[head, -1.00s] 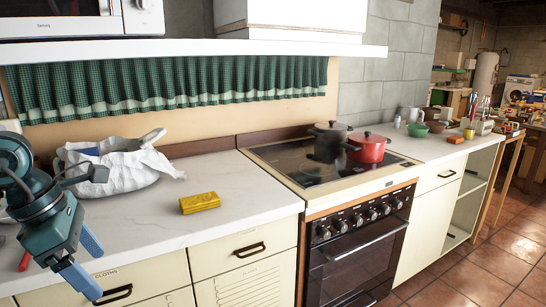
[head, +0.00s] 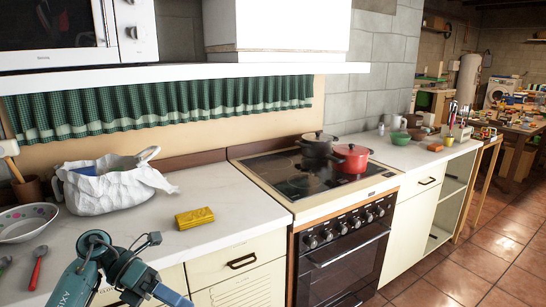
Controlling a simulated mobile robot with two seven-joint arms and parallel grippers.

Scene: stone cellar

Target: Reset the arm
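My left gripper (head: 168,292) is at the bottom left of the head view, in front of the counter's front edge. A blue finger points down to the right, and the lower part is cut off by the frame edge, so its opening cannot be told. I see nothing held in it. My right gripper is not in view.
The white counter (head: 235,205) holds a yellow sponge-like block (head: 195,218), a paper-lined basket (head: 112,188), a patterned bowl (head: 24,222) and a red-handled spoon (head: 38,268). A stove (head: 300,172) to the right carries a dark pot (head: 318,145) and a red pot (head: 351,158).

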